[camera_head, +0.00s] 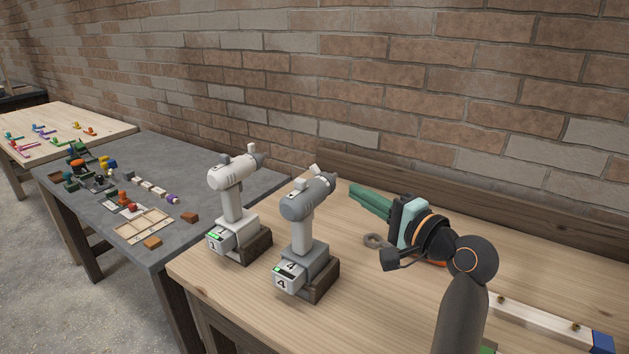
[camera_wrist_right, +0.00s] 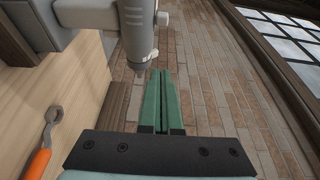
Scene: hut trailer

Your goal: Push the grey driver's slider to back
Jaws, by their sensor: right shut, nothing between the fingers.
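The grey driver (camera_head: 302,205) stands upright on its dark base on the near wooden table, with a numbered block at its foot. Small light knobs show on its top; which one is the slider, and its position, I cannot tell. My right gripper (camera_head: 352,190) is shut and empty, to the right of the grey driver's head and apart from it. In the right wrist view, the shut green fingers (camera_wrist_right: 160,76) point past the driver's grey nose (camera_wrist_right: 138,52), and a light knob (camera_wrist_right: 162,18) juts from its side. My left gripper is not in view.
A white driver (camera_head: 232,190) stands to the left of the grey one. A wrench (camera_head: 375,240) lies under my right arm; its orange handle shows in the wrist view (camera_wrist_right: 38,165). A brick wall (camera_head: 400,90) runs behind the tables. A grey table (camera_head: 210,155) holds small toys.

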